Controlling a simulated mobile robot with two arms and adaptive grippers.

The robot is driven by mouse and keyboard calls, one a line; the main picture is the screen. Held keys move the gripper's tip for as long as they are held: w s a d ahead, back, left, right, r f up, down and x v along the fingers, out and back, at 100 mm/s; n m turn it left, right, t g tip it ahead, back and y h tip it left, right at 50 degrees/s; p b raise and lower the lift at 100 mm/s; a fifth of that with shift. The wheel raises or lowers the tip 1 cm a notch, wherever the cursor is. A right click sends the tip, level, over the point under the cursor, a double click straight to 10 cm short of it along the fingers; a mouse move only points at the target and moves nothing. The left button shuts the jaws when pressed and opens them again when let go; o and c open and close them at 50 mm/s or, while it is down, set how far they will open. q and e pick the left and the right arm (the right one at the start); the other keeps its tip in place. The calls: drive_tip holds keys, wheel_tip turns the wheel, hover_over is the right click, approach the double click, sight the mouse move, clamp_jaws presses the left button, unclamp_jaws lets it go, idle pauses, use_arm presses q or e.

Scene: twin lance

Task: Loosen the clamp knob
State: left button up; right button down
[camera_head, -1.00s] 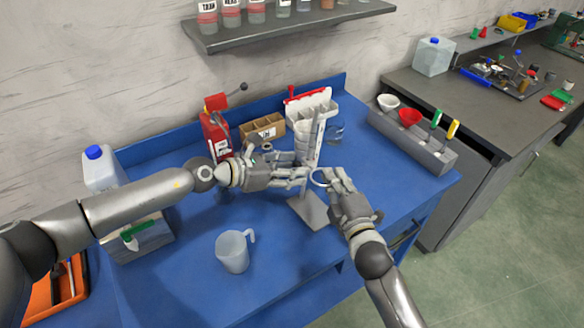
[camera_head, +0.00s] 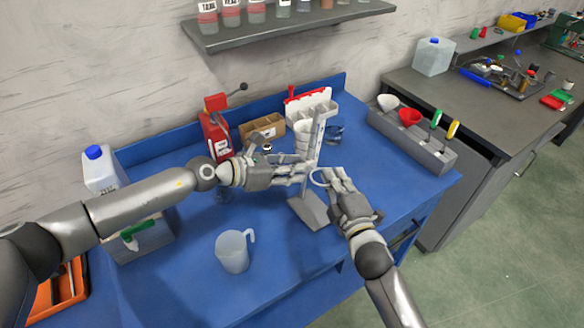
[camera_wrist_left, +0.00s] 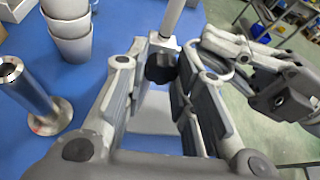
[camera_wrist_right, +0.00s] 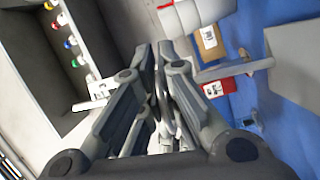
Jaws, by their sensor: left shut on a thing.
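The clamp stand has a grey base plate (camera_head: 309,211) and an upright rod (camera_wrist_left: 174,17). Its black clamp knob (camera_wrist_left: 160,67) shows in the left wrist view between the fingertips of my left gripper (camera_wrist_left: 157,62). My left gripper also shows in the head view (camera_head: 300,172), reaching the rod from the left, shut on the knob. The clamp's ring (camera_head: 319,178) is to the right of the rod. My right gripper (camera_head: 328,176) is at the ring with its fingers close together. Its pads nearly meet in the right wrist view (camera_wrist_right: 160,60), and the fingers partly hide the ring.
A clear jug (camera_head: 233,252) stands at the table's front. Behind are a red bottle (camera_head: 216,135), a cardboard box (camera_head: 262,128) and white stacked cups (camera_wrist_left: 68,25). A grey rack with funnels (camera_head: 420,142) is at right. The blue tabletop around the jug is clear.

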use_arm(q)
drive_tip(key=n, duration=0.1)
drive_tip(key=n+h, duration=0.1)
drive_tip(key=n+g, duration=0.1)
drive_tip(key=n, duration=0.1)
drive_tip(key=shift+w+a+f, duration=0.1)
drive_tip(key=shift+w+a, duration=0.15)
drive_tip(key=shift+w, duration=0.05)
drive_tip(key=shift+a+n, duration=0.1)
drive_tip(key=shift+n, duration=0.2)
idle(0.3)
drive_tip(key=o, duration=0.9)
drive_tip(key=shift+o, duration=0.7)
drive_tip(key=shift+s, duration=0.1)
drive_tip(key=shift+d, duration=0.2)
drive_tip(key=v, duration=1.2)
drive_tip(key=shift+a+f, duration=0.2)
drive_tip(key=shift+f, duration=0.05)
